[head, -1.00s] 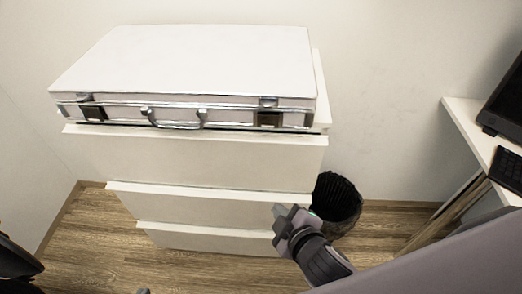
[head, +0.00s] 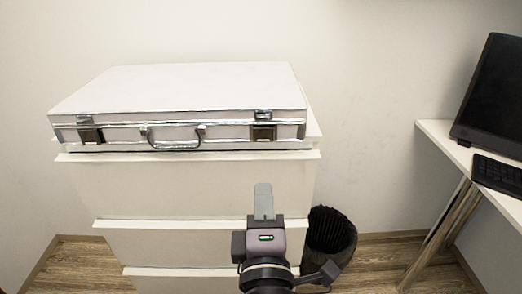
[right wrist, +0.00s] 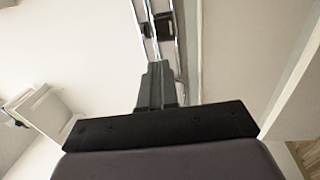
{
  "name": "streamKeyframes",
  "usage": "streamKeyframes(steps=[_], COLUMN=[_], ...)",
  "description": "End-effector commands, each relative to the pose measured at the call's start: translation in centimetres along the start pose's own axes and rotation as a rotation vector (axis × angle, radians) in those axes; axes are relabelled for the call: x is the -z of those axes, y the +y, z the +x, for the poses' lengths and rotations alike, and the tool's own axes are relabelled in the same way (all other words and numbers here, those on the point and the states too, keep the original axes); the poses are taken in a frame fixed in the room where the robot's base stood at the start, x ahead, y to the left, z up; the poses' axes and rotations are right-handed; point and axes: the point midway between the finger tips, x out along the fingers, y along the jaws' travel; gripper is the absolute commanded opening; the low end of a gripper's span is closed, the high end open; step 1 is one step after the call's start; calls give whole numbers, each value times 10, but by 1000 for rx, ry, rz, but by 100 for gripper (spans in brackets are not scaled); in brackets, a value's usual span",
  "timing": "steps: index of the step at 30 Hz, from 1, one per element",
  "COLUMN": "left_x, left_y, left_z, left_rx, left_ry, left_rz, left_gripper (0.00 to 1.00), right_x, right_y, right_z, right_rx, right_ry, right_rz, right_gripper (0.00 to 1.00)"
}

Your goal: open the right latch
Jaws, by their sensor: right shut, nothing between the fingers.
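A white briefcase (head: 180,88) with chrome edging lies on a white drawer cabinet, its front facing me. The right latch (head: 264,131) is a dark plate under a chrome clasp at the right of the front. The left latch (head: 90,135) looks alike, and the handle (head: 174,140) is between them. My right gripper (head: 264,190) is shut and empty, pointing up in the head view, below the right latch and apart from it in the picture. In the right wrist view its fingertips (right wrist: 157,70) point at a dark latch (right wrist: 159,25) between chrome strips. My left gripper is out of view.
The drawer cabinet (head: 190,185) stands against the wall. A black waste bin (head: 331,232) is on the floor to its right. A desk (head: 436,135) with a monitor (head: 493,95) and keyboard (head: 498,174) is at the far right. The space above the briefcase is clear.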

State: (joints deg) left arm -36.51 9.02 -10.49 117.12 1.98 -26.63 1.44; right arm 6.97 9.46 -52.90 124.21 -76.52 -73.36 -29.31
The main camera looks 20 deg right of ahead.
Motion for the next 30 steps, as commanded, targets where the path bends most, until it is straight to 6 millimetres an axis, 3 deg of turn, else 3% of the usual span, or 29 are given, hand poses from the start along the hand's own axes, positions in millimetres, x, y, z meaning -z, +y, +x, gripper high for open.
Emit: streamKeyframes(steps=[14, 30], left_x=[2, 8], left_y=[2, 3], left_z=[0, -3], left_rx=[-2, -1], left_ry=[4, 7], left_rz=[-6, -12], left_gripper=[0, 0], right_x=[0, -1], right_y=[2, 2], right_z=[9, 112], right_rx=[-5, -5], right_ry=[-2, -3], right_rz=[0, -2], right_gripper=[0, 0])
